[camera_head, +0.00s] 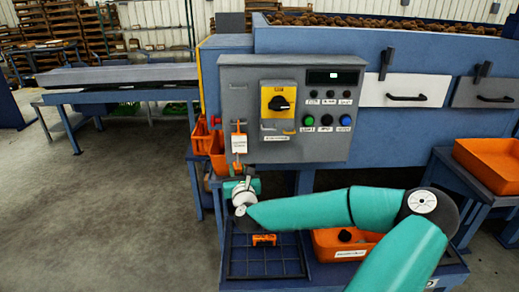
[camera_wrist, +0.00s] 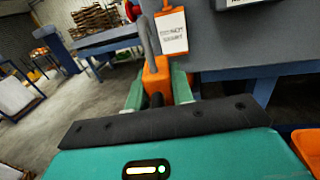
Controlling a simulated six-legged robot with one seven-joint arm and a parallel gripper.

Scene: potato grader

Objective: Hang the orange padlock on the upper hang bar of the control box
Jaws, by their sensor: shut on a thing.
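My gripper (camera_wrist: 156,95) is shut on the orange padlock (camera_wrist: 156,75) in the wrist view. The padlock is upright, its grey shackle (camera_wrist: 147,34) pointing up. A white tag with an orange top (camera_wrist: 172,30) is just right of the shackle; I cannot tell whether they touch. In the head view my gripper (camera_head: 240,181) is below the left edge of the grey control box (camera_head: 235,80), and the white tag (camera_head: 239,144) is above it. Small pale bars (camera_head: 268,127) are under the yellow switch plate (camera_head: 278,90) on the box front. The shackle is hard to make out there.
Orange bins (camera_head: 217,152) stand behind my gripper on the left. Below are a wire rack (camera_head: 237,262) with an orange item (camera_head: 264,239) and another orange bin (camera_head: 325,246). Buttons (camera_head: 308,120) are on the box's right half. Open floor lies left.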

